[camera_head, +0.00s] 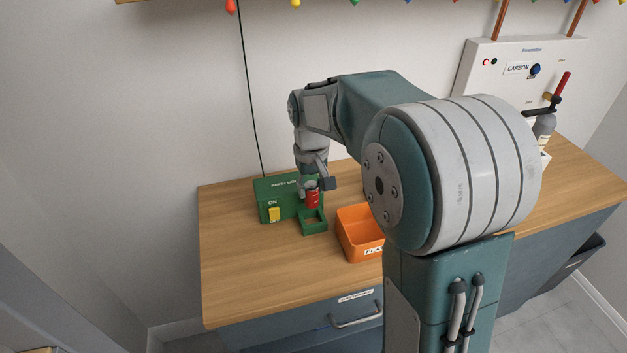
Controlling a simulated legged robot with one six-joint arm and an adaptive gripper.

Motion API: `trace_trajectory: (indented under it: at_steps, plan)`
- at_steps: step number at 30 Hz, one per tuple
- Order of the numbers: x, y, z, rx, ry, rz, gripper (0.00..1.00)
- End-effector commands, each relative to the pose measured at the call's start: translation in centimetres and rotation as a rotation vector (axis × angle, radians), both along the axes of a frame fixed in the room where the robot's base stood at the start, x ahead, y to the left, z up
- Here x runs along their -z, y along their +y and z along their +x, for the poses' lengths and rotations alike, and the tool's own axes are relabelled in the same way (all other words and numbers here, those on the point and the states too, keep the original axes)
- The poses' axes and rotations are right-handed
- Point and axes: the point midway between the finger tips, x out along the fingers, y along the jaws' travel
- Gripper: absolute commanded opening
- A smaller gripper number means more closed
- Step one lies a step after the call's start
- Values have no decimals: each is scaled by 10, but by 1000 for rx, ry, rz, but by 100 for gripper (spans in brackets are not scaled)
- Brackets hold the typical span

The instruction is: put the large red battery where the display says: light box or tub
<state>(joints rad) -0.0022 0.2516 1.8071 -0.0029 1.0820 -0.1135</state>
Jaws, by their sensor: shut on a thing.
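The large red battery (313,198) is upright in my gripper (314,187), which is shut on it. The battery is over or at the green open bay in front of the light box; I cannot tell whether it touches the bay floor. The green light box (265,188) stands against the wall, with a yellow switch (274,214) under the word "ON". Its top lettering seems to read "PARTY LIGHTS", partly hidden. The orange tub (352,238) stands to the right of the bay, its label starting "FLA" and the rest hidden by my arm. No display with a readable instruction shows.
The wooden counter (240,265) is clear at the left and front. A white "CARBON" panel (490,83) is on the wall at the right, with a grey bottle (545,126) by it. A cable runs up from the light box.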

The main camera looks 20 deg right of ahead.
Motion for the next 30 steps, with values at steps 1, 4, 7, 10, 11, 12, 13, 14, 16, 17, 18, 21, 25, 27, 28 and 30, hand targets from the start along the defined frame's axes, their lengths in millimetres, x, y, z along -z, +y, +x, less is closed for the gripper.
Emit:
trace_trajectory:
  at_steps: [1, 4, 7, 10, 11, 12, 13, 14, 16, 17, 18, 21, 25, 27, 28, 30]
  plan:
    - [3, 0, 0, 0, 1, 0, 0]
    - [9, 0, 0, 0, 0, 0, 0]
    - [15, -1, 0, 0, 0, 1, 0]
    - [21, -2, 0, 1, 0, 2, 0]
    - [23, -2, 0, 1, 0, 2, 0]
    - [25, -2, -1, 1, 1, 2, 0]
    - [27, -1, -1, 1, 1, 1, 0]
    - [29, -1, 0, 1, 1, 1, 0]
    - [33, 0, 0, 0, 0, 0, 0]
    - [34, 0, 0, 0, 0, 0, 0]
    - [37, 0, 0, 0, 0, 0, 0]
    - [43, 0, 0, 0, 0, 0, 0]
    - [51, 0, -1, 0, 1, 0, 0]
    - [55, 0, 0, 0, 0, 0, 0]
    - [57, 0, 0, 0, 0, 0, 0]
    - [60, 0, 0, 0, 0, 0, 0]
